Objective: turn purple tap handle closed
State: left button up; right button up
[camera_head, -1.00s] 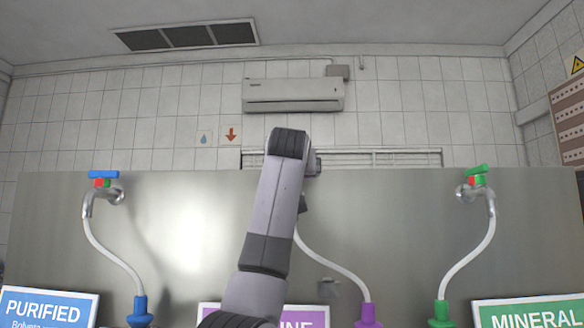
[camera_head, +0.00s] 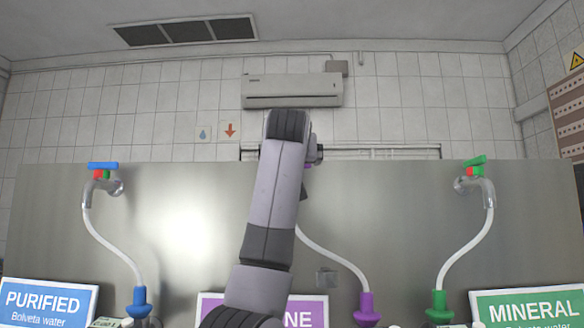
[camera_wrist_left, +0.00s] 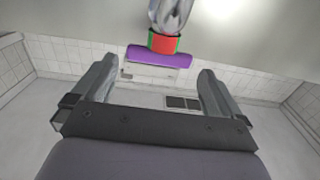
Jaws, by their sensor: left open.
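The purple tap handle (camera_wrist_left: 160,56) is a flat bar with a red and green collar (camera_wrist_left: 164,42) on a metal tap (camera_wrist_left: 170,14) in the left wrist view. My left gripper (camera_wrist_left: 156,69) is open, its two fingers apart on either side of the handle; I see no contact. In the head view my left arm covers most of this tap; a sliver of purple (camera_head: 307,165) shows beside its wrist. A white hose (camera_head: 335,258) runs down to a purple fitting (camera_head: 366,308). My right gripper is not in view.
A blue-handled tap (camera_head: 103,166) stands at left and a green-handled tap (camera_head: 475,161) at right, both on the steel panel (camera_head: 400,215). PURIFIED (camera_head: 45,305), purple (camera_head: 310,312) and MINERAL (camera_head: 530,310) signs stand below.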

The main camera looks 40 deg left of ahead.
pick_arm(q)
jog(key=shift+b+v, duration=0.5)
jog(key=shift+v, duration=1.5)
